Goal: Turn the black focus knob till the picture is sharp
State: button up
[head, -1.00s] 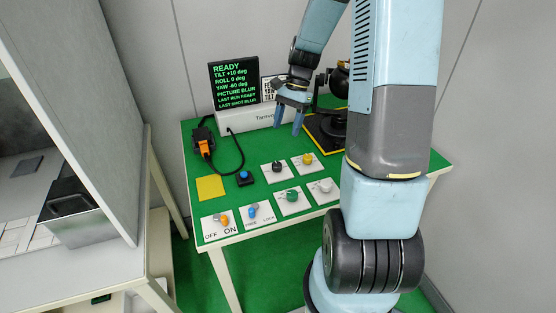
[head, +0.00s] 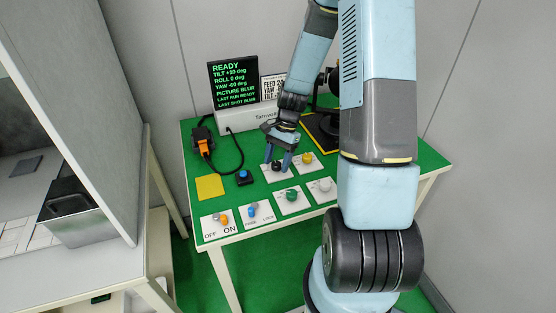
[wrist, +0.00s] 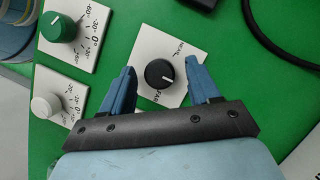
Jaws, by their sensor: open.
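My gripper (wrist: 160,68) is open, with one blue finger on each side of the knob and a gap showing at both sides. In the head view my gripper (head: 277,165) is over the black knob, which shows between the fingers. The screen (head: 233,84) reads READY, TILT +10 deg, ROLL 0 deg, YAW -60 deg, PICTURE BLUR.
A yellow knob (head: 307,158), green knob (head: 291,195) and white knob (head: 323,185) stand close by. A blue button (head: 243,176), two toggle switches and a yellow square (head: 209,187) lie to the left. A black cable (wrist: 275,40) runs near the plate.

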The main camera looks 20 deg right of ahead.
jog(key=shift+c, duration=0.4)
jog(key=c, duration=0.9)
jog(key=shift+d, duration=0.15)
jog(key=shift+c, duration=0.3)
jog(key=shift+n+h, duration=0.3)
jog(key=shift+n, duration=0.5)
jog(key=shift+w+a+n+g+h, duration=0.15)
jog(key=shift+n+g+h, duration=0.2)
jog(key=shift+n, duration=0.7)
jog(key=shift+s+a+n+g+h, duration=0.1)
jog(key=shift+n+g+h, duration=0.2)
jog(key=shift+n, duration=0.75)
